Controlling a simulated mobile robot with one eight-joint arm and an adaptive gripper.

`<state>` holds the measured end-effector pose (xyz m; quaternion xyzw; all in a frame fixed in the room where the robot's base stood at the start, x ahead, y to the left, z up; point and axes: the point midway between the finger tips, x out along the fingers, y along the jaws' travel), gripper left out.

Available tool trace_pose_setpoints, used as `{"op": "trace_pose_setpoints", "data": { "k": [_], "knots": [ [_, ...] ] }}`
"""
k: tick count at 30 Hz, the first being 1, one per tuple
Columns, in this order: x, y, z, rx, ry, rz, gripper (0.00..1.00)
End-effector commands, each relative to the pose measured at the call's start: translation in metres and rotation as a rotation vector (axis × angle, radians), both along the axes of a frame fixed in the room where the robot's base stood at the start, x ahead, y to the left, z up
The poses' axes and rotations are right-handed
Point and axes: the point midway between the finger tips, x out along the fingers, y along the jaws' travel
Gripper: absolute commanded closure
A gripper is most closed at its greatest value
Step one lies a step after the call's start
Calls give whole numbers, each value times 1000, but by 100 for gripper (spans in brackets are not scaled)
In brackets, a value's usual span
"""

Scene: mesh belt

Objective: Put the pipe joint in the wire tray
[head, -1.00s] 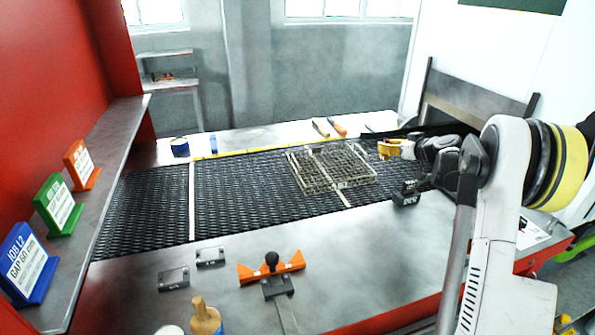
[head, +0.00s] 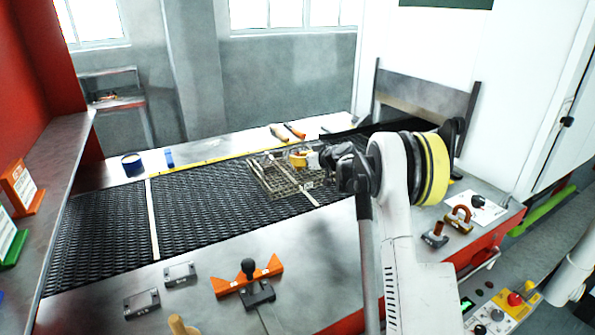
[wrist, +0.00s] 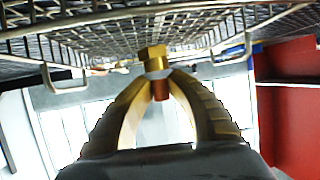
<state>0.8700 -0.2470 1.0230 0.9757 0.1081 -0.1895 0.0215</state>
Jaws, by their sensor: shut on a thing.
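My gripper (head: 303,159) is at the right rear side of the wire tray (head: 272,187) in the head view, just above or beside its rim; I cannot tell which. The tray is a shallow basket of thin metal wire on the black mesh belt. In the wrist view my gripper (wrist: 158,82) has its two yellow fingers closed on the pipe joint (wrist: 152,54), a brass hex fitting with a copper-coloured end. Wire mesh fills the top of that view beyond the joint. In the head view the joint cannot be made out from the fingers.
The mesh belt (head: 200,208) is clear left of the tray. An orange fixture (head: 232,285) with a black knob and grey blocks (head: 180,273) stand on the front ledge. Hand tools (head: 280,132) lie behind the belt. A copper-coloured U-shaped part (head: 459,216) stands at the right.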

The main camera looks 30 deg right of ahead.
Motion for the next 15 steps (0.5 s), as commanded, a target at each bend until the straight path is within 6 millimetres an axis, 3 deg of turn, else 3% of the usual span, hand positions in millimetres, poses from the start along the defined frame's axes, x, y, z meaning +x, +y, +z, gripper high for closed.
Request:
{"op": "trace_pose_setpoints", "data": {
  "k": [7,15],
  "knots": [
    [0,0,-37,0,0,0,100],
    [0,-1,-37,0,0,0,100]
  ]
}}
